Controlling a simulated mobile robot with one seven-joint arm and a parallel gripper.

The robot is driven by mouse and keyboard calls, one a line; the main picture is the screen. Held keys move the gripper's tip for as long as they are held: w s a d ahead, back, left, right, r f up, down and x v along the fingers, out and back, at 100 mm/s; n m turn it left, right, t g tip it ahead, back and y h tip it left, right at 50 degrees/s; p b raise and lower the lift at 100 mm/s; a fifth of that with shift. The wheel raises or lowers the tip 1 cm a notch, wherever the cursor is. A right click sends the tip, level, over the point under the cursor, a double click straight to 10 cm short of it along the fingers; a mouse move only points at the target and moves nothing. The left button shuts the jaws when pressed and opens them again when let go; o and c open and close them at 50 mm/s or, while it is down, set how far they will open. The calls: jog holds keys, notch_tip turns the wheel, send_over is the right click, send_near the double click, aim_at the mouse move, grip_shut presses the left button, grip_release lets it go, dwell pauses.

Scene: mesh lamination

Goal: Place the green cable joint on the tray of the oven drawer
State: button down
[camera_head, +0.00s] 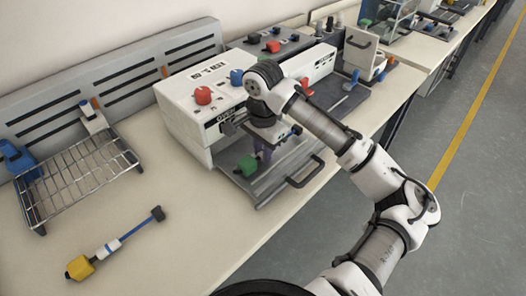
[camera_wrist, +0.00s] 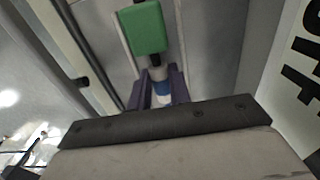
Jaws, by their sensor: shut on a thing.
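The green cable joint (camera_head: 247,164) is over the tray of the pulled-out oven drawer (camera_head: 262,194). I cannot tell whether it touches the tray. My gripper (camera_head: 263,152) has purple fingers and reaches down over the drawer. In the wrist view, the green block of the cable joint (camera_wrist: 142,27) lies beyond the fingertips (camera_wrist: 157,88), which are shut on its white and blue stem. The far end of the stem is hidden behind the gripper body. The white oven (camera_head: 205,120) stands behind the drawer, with a red knob on top.
A yellow cable joint (camera_head: 80,267) with a blue and white stem lies on the table at front left. A wire rack (camera_head: 80,172) stands behind it. The drawer's dark handle (camera_head: 306,172) sticks out at its front. The table between rack and drawer is clear.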

jog(key=shift+f, duration=0.45)
jog(key=shift+f, duration=0.15)
jog(key=c, duration=1.6)
grip_release()
jog(key=shift+o, duration=0.2)
notch_tip(320, 180, up, 12)
